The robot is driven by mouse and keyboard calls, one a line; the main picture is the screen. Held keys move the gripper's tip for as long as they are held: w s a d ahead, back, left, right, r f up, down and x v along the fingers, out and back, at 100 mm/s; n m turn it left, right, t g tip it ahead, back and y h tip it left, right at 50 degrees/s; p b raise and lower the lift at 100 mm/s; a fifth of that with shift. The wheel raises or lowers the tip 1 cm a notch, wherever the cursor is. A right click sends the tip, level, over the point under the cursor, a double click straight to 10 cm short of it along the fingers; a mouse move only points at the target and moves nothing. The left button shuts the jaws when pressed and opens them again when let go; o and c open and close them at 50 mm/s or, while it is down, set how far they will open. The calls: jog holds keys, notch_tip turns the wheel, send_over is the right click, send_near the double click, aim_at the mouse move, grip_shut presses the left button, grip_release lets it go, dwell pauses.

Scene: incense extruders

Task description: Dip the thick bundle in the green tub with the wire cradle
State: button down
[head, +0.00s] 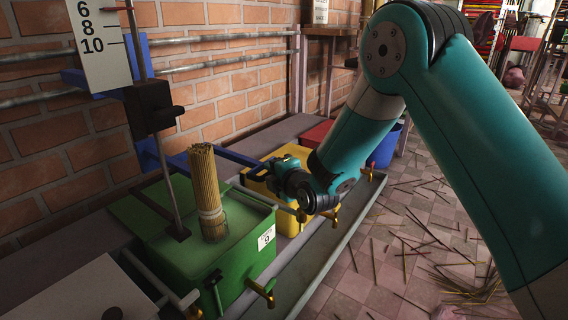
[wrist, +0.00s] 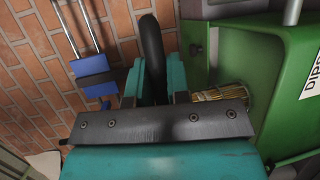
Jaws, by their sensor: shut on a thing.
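The green tub (head: 245,262) with a number tag stands at the lower left. The thick bundle (head: 203,180) of tan sticks stands upright over it, with a pale band near its lower end. Its foot is at the tub's green inside; I cannot tell how deep it reaches. The wire cradle is not clearly visible. My gripper (head: 283,177) is to the right of the bundle, at the end of a blue bar. In the wrist view its teal fingers are shut on a black handle (wrist: 152,50); the bundle (wrist: 222,95) and tub (wrist: 237,80) show at right.
A metal post with a black clamp (head: 154,106) and a numbered scale (head: 100,30) rises by the tub. A yellow tub (head: 291,222) stands to the right, a red (head: 318,134) and a blue one beyond. A brick wall is behind; sticks litter the floor.

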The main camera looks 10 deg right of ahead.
jog(key=shift+f+b, duration=0.45)
jog(key=shift+f, duration=0.65)
jog(key=shift+s+f, duration=0.1)
jog(key=c, duration=1.1)
grip_release()
